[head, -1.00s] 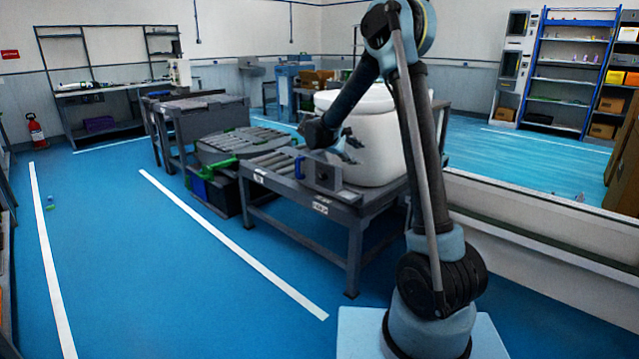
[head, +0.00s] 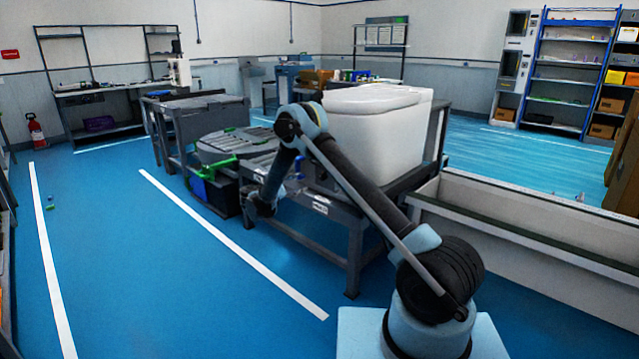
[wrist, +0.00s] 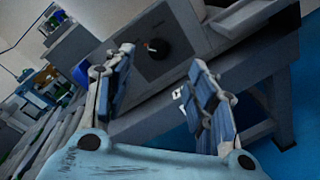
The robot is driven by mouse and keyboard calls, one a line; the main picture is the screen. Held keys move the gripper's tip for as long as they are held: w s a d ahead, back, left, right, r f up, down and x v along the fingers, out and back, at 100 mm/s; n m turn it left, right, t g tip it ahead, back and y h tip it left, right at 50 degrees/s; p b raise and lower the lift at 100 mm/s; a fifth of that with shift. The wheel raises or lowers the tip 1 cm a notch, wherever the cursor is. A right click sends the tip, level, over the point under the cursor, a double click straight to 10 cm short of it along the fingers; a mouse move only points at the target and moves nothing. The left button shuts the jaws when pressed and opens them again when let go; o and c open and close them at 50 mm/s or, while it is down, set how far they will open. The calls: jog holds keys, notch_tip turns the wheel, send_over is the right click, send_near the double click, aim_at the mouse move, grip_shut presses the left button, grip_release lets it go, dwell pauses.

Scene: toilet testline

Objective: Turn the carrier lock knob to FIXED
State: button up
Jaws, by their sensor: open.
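The carrier lock knob (wrist: 155,48) is a round dark knob with a small red-orange mark, on a grey panel (wrist: 170,22) in the wrist view. Its lettering is too small to read, so I cannot tell its setting. My gripper (wrist: 162,60) is open and empty, its two blue-grey fingers spread. The knob shows between and beyond the fingertips, with no visible contact. In the head view, my gripper (head: 262,205) is low at the front side of the roller table (head: 320,207). My arm hides the knob there.
A large white toilet body (head: 375,135) stands on the roller table, close behind my arm. A round roller turntable (head: 225,147) with a green handle (head: 218,167) is to the left. The blue floor in front is clear.

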aim_at(321, 178)
jog(key=shift+n+t, duration=0.3)
jog(key=shift+t, duration=0.1)
jog(key=f+x, duration=0.1)
jog(key=x, duration=0.4)
jog(key=f+x, duration=0.1)
jog(key=x, duration=0.4)
jog(key=w+a+f+x, duration=0.1)
jog(key=x, duration=0.4)
